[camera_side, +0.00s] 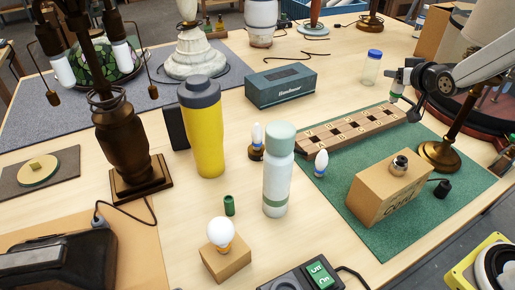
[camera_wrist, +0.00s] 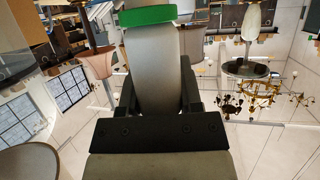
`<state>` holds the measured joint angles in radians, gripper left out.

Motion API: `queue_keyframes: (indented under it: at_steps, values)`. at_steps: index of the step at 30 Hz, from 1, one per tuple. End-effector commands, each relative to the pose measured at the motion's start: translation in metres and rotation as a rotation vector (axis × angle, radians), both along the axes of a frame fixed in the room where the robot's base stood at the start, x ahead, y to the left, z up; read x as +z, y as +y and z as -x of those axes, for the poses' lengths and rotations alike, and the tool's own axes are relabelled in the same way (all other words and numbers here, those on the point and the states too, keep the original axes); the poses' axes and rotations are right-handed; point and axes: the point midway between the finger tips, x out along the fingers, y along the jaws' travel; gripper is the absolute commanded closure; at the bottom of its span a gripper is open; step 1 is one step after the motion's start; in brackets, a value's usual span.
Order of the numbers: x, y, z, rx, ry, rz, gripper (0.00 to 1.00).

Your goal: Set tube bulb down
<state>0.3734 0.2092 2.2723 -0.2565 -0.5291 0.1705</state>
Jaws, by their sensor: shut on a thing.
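My gripper (camera_side: 399,90) is in the side view at the right, close to the far right end of the long wooden tray (camera_side: 352,136). In the wrist view its black fingers (camera_wrist: 158,98) are shut on a pale grey, tube-like thing with a green band (camera_wrist: 153,60), which I take for the tube bulb.
A green mat (camera_side: 440,200) carries the tray, a cardboard box (camera_side: 388,190) and a brass lamp stand (camera_side: 441,152). A glass jar (camera_side: 372,67) and dark blue box (camera_side: 281,86) stand behind. A white bottle (camera_side: 278,175) stands in front.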

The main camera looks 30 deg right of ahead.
Motion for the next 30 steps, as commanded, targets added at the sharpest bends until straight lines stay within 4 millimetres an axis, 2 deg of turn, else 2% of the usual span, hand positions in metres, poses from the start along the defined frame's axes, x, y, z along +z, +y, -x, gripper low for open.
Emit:
queue_keyframes:
  at_steps: [1, 3, 9, 15, 23, 30]
  values:
    - [-0.015, 0.0, 0.001, -0.001, 0.007, -0.004, 1.0]
    - [-0.028, 0.0, 0.001, 0.0, 0.007, -0.003, 1.0]
    - [-0.055, 0.0, 0.0, 0.0, 0.003, -0.002, 1.0]
    - [-0.065, 0.0, 0.0, 0.0, 0.0, 0.0, 1.0]
    - [-0.067, -0.001, -0.002, 0.0, 0.0, 0.0, 1.0]
    - [-0.076, -0.005, -0.021, 0.001, 0.001, -0.001, 1.0]
